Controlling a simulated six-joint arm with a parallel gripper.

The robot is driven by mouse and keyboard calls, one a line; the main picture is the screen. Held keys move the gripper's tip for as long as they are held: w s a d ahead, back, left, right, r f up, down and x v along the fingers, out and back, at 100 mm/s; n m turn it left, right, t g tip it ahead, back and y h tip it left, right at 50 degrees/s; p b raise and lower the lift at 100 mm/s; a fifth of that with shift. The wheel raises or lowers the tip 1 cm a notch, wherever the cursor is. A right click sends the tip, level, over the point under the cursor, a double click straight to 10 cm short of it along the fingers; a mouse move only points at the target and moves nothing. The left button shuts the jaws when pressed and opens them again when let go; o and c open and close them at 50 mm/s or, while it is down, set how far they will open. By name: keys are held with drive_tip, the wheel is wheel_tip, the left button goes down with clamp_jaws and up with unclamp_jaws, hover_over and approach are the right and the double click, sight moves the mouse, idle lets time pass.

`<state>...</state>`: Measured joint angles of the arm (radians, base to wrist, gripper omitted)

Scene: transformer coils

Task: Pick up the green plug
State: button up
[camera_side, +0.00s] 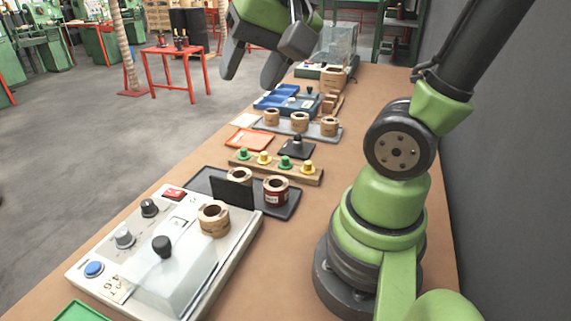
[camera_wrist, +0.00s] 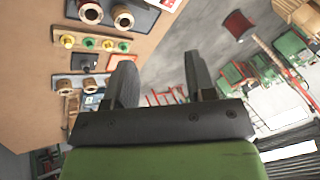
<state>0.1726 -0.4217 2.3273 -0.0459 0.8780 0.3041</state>
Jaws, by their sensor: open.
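Two green plugs stand in a wooden rack (camera_side: 314,177), alternating with two yellow plugs: one green plug (camera_side: 243,153) at the left end, the other green plug (camera_side: 284,162) third along. In the wrist view, a green plug (camera_wrist: 88,43) and another green plug (camera_wrist: 123,47) show at the upper left, beyond my fingers. My gripper (camera_side: 254,74) is open and empty, high above the bench. It appears well above the rack and apart from it. In the wrist view my gripper (camera_wrist: 158,62) has its two fingers spread, with floor between them.
A dark tray (camera_side: 288,212) with coils and an upright dark plate stands in front of the rack. A test box (camera_side: 190,295) stands nearer.

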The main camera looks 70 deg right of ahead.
drive_tip(key=w+d+f+m+g+h, duration=0.1)
drive_tip(key=w+d+f+m+g, duration=0.1)
drive_tip(key=w+d+f+m, duration=0.25)
drive_tip(key=m+g, duration=0.4)
drive_tip(key=m, duration=0.9)
hover_over(285, 157)
drive_tip(key=f, duration=1.8)
drive_tip(key=shift+w+a+f, duration=0.1)
drive_tip(key=shift+a+f, duration=0.1)
drive_tip(key=shift+a, duration=0.05)
drive_tip(key=f, duration=0.5)
drive_tip(key=shift+s+d+f, duration=0.2)
drive_tip(key=shift+f, duration=0.15)
drive_tip(key=shift+c, duration=0.2)
